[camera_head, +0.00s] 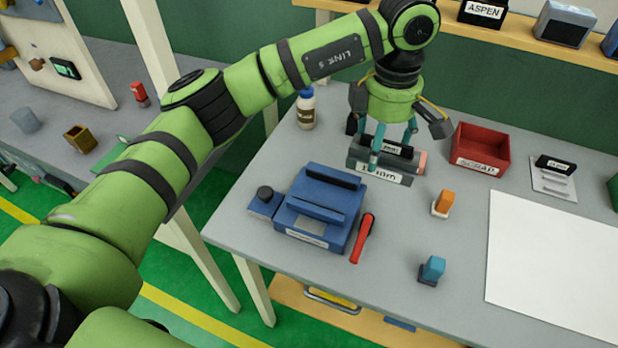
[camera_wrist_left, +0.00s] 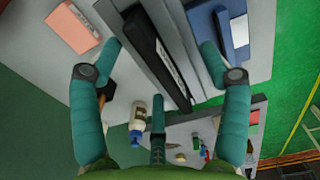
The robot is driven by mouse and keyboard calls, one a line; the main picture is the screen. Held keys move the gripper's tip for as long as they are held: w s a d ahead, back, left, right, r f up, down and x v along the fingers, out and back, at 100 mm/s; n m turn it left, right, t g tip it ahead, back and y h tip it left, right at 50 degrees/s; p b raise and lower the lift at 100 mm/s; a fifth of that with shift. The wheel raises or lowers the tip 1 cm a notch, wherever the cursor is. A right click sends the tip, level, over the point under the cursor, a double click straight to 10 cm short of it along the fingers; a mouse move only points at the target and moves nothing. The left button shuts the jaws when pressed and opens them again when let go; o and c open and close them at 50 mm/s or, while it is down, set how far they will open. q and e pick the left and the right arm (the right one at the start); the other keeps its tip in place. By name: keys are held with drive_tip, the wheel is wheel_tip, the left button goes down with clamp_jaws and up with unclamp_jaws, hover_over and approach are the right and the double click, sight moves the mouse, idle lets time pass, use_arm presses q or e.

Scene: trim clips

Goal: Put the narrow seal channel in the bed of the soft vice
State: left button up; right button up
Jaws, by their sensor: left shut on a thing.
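A dark narrow channel with a white label (camera_wrist_left: 160,50) lies between my left gripper's teal fingers in the left wrist view. In the head view my left gripper (camera_head: 392,142) is over the grey holder (camera_head: 378,173), with its fingers around the dark channel (camera_head: 397,149) there, shut on it. My right gripper is not in view.
A white bottle (camera_head: 306,108) stands behind the vice. A red scrap bin (camera_head: 481,148) is right of the holder. An orange-topped block (camera_head: 443,203) and a blue-topped block (camera_head: 432,270) stand in front. A white sheet (camera_head: 555,265) covers the right of the bench.

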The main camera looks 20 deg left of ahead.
use_arm(q)
drive_tip(key=s+a+f+p, duration=0.1)
drive_tip(key=a, duration=0.2)
drive_tip(key=a+f+p, duration=0.1)
drive_tip(key=a+f, duration=0.1)
drive_tip(key=a, duration=0.1)
drive_tip(key=s+a+f+p, duration=0.1)
drive_tip(key=a+f, duration=0.1)
drive_tip(key=a, duration=0.1)
drive_tip(key=shift+s+a+f+p, duration=0.15)
drive_tip(key=shift+s+f+p, duration=0.1)
drive_tip(key=shift+s+p, duration=0.1)
drive_tip(key=shift+a+f, duration=0.15)
drive_tip(key=shift+f, duration=0.05)
wheel_tip(320, 180, down, 3)
drive_tip(key=shift+f+p, duration=0.1)
drive_tip(key=shift+p, duration=0.85)
drive_tip(key=shift+f, duration=0.55)
drive_tip(key=o, duration=1.2)
drive_tip(key=shift+o, duration=0.2)
